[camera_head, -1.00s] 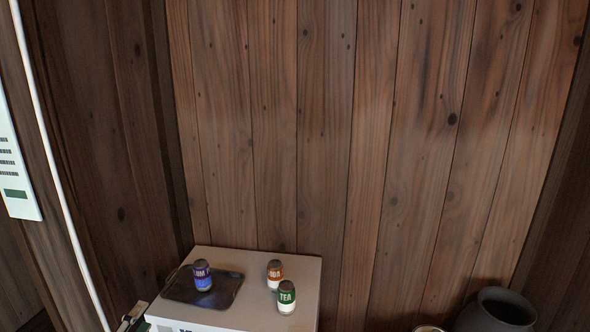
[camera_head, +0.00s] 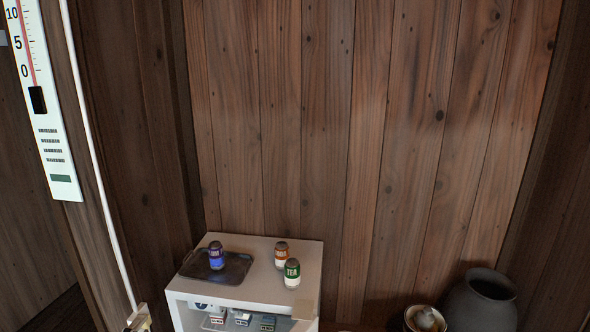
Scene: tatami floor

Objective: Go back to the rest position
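Neither of my grippers shows clearly in the head view. A white shelf unit (camera_head: 262,290) stands against the plank wall at the bottom. On its top, a dark tray (camera_head: 238,266) lies at the left with a blue-labelled can (camera_head: 216,255) upright on it. An orange-labelled can (camera_head: 281,254) and a green can marked TEA (camera_head: 292,273) stand upright to the right of the tray, close together.
Small boxes (camera_head: 241,318) sit inside the shelf's open front. A dark round pot (camera_head: 480,301) and a smaller bowl-like vessel (camera_head: 425,319) stand at the lower right. A thermometer board (camera_head: 45,110) and a white pole (camera_head: 98,160) are at the left.

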